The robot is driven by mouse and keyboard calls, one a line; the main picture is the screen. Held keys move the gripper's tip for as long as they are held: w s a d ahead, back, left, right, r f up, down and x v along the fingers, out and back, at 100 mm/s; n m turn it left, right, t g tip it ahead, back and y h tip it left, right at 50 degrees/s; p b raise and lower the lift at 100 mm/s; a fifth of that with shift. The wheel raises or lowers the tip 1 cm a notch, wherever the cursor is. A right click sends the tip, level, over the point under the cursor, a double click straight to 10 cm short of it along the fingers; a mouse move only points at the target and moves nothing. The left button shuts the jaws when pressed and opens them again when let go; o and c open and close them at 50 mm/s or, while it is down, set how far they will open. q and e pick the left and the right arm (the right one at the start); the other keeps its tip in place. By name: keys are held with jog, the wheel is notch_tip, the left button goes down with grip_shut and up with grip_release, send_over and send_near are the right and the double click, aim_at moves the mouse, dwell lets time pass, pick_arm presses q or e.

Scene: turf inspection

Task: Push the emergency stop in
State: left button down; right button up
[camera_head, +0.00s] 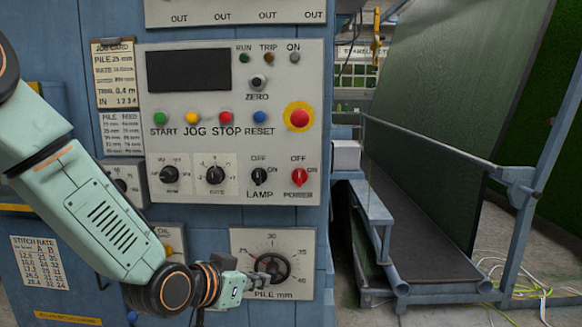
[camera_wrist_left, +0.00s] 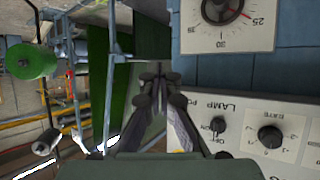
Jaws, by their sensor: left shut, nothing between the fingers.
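The emergency stop is a red mushroom button (camera_head: 299,118) on a round yellow plate, at the right side of the grey control panel (camera_head: 215,195) in the head view. My left gripper (camera_head: 266,276) is shut and empty, low in front of the PILE mm dial, well below the button. Its fingers (camera_wrist_left: 160,85) show close together in the left wrist view. Whether they touch the dial is unclear. My right gripper is not in view.
The panel also bears the green, yellow, red and blue buttons (camera_head: 259,117), the LAMP knob (camera_head: 259,176) and the POWER knob (camera_head: 299,177). The PILE mm dial (camera_head: 290,242) sits below. Blue rails (camera_head: 430,145) and a turf sheet stand to the right.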

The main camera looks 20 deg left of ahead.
aim_at(305, 119)
pick_arm(q)
jog(key=w+a+r+m+t+h+p, duration=0.15)
jog(key=r+m, duration=0.45)
jog(key=r, duration=0.8)
jog(key=w+a+r+m+t+h+p, duration=0.1)
jog(key=w+r+m+t+h+p, duration=0.35)
jog(key=r, duration=1.05)
jog(key=w+d+m, duration=0.1)
jog(key=w+m, duration=0.2)
jog(key=w+d+m+g+p, duration=0.1)
jog(key=w+d+m, duration=0.1)
jog(key=w+m, duration=0.1)
jog(key=w+d+m+g, duration=0.1)
jog(key=w+m, duration=0.2)
jog(key=m, duration=0.1)
jog(key=shift+d+f+y, duration=0.1)
jog(key=shift+d+y, duration=0.1)
jog(key=shift+y, duration=0.2)
jog(key=shift+w+a+p, duration=0.45)
jog(key=shift+w+p, duration=0.05)
jog(key=shift+w, duration=0.25)
jog(key=shift+w+d, duration=0.1)
jog(key=shift+d, duration=0.1)
